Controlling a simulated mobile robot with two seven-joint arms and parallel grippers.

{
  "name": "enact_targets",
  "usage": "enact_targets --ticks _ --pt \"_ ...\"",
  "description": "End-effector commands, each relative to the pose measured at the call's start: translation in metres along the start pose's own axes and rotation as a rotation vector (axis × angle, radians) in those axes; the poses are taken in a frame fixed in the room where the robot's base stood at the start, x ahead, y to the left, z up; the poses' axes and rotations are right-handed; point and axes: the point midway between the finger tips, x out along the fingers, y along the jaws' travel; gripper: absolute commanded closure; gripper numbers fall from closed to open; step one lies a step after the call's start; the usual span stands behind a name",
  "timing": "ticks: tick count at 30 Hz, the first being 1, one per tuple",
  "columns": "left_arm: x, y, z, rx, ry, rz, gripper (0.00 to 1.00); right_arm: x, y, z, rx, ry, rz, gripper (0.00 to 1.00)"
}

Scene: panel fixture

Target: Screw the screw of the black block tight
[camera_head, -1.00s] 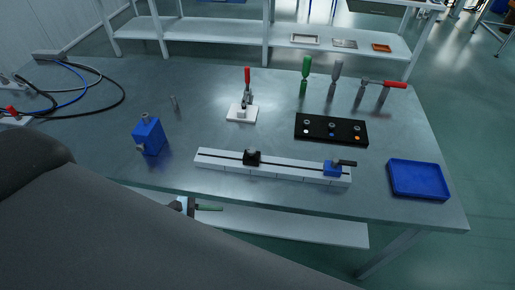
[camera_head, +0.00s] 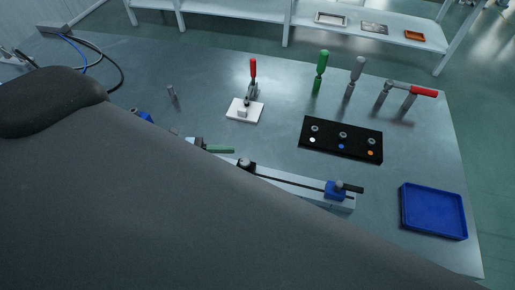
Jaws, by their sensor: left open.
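The black block (camera_head: 246,164) sits on the pale slotted rail (camera_head: 290,183), with a round top part showing. My large dark arm covers its lower part and the rail's left end. A blue block (camera_head: 336,190) with a dark lever on top sits near the rail's right end. My right gripper is not in view.
A black plate with holes and coloured dots (camera_head: 340,139) lies behind the rail. A blue tray (camera_head: 433,211) is at right. A red-handled clamp (camera_head: 252,84), green tool (camera_head: 320,70), grey tool (camera_head: 355,76) and red-handled tool (camera_head: 420,92) stand further back. A blue device (camera_head: 145,116) is mostly hidden.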

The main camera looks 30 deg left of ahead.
Motion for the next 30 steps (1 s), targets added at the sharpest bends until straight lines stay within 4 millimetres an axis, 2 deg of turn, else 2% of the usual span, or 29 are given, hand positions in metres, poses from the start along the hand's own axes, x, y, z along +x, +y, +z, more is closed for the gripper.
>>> enact_targets --ticks 3,6,18,24,30 --pt "0.002 0.000 0.000 0.000 -0.001 0.000 0.55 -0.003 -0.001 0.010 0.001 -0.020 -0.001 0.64" --pt "0.011 0.000 0.001 0.002 -0.003 0.001 0.55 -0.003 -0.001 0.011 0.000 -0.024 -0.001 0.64" --pt "0.066 0.001 0.002 0.004 -0.003 0.001 0.55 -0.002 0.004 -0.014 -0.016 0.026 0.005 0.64" --pt "0.077 0.000 0.001 0.003 0.000 0.001 0.55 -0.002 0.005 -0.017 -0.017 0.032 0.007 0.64" --pt "0.078 0.000 0.000 0.001 0.002 0.001 0.55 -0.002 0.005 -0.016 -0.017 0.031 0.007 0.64"
